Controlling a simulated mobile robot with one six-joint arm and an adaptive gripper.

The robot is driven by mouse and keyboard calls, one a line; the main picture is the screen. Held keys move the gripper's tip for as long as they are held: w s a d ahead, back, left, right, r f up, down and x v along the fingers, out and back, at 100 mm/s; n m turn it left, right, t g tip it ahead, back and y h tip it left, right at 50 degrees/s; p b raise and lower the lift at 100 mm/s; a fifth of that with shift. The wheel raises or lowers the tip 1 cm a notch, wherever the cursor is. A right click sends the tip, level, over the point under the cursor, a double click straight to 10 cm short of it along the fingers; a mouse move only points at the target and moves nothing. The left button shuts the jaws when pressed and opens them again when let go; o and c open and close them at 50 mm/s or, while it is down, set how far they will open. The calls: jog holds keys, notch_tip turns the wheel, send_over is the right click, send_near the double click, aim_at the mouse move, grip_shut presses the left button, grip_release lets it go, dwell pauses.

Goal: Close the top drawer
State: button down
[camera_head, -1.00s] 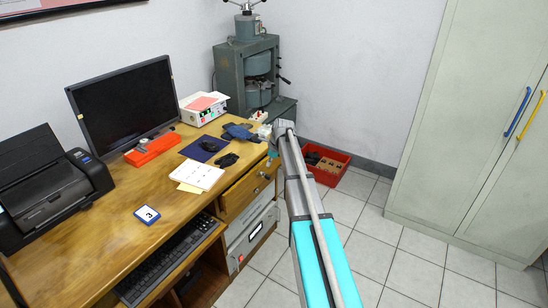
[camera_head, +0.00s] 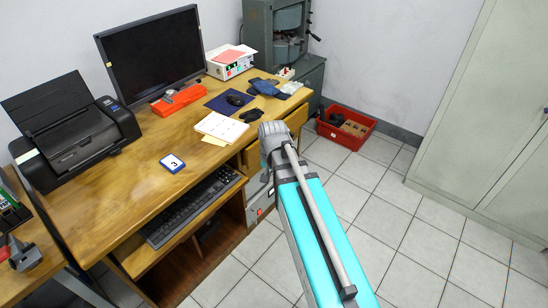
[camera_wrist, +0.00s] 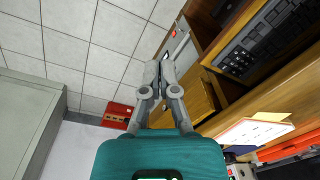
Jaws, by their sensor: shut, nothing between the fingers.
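The top drawer (camera_head: 251,157) is at the right end of the wooden desk (camera_head: 120,185), under the desktop. It appears pulled out in the head view, with its middle hidden behind my arm. In the wrist view the drawer (camera_wrist: 204,96) lies just right of my fingers. My gripper (camera_wrist: 160,64) is shut and empty, its fingertips together beside the drawer; whether they touch it I cannot tell. In the head view the fingers are hidden behind the end of my arm.
A keyboard (camera_head: 190,208) rests on a pull-out shelf left of the drawer. A red crate (camera_head: 346,128) stands on the floor beyond the desk. A pale cabinet (camera_head: 490,120) is at the right. The tiled floor (camera_head: 390,215) between is clear.

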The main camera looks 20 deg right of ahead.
jog(key=s+a+n, duration=0.2)
jog(key=s+n, duration=0.3)
jog(key=s, duration=0.2)
jog(key=shift+a+g+h, duration=0.2)
jog(key=shift+g+h, duration=0.1)
jog(key=shift+w, duration=0.1)
